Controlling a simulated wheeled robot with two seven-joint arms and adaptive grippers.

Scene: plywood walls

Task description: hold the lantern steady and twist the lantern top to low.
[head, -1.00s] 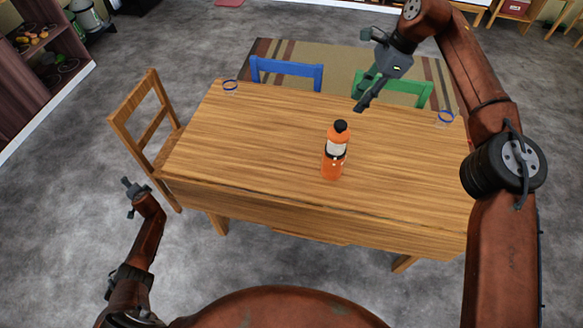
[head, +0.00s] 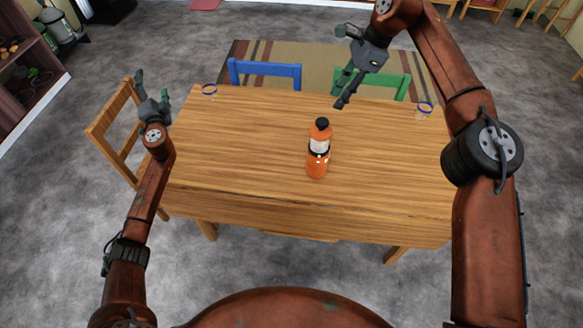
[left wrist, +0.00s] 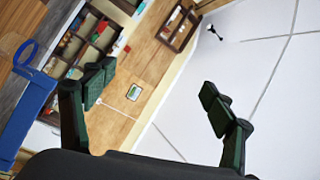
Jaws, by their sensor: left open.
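The orange lantern (head: 317,168) stands upright near the middle of the wooden table, with a pale window and dark band. Its black lantern top (head: 321,124) is uncovered. My left gripper (head: 152,87) is open and empty, raised near the table's left edge beside the wooden chair, well apart from the lantern. The left wrist view shows its two spread fingers (left wrist: 158,97) with nothing between them. My right gripper (head: 341,68) looks open and empty over the table's far edge, beyond the lantern and slightly to its right. Neither gripper touches the lantern.
The table (head: 240,150) is clear around the lantern. A blue chair (head: 265,70) and a green chair (head: 398,82) stand behind; a wooden chair (head: 108,125) stands left.

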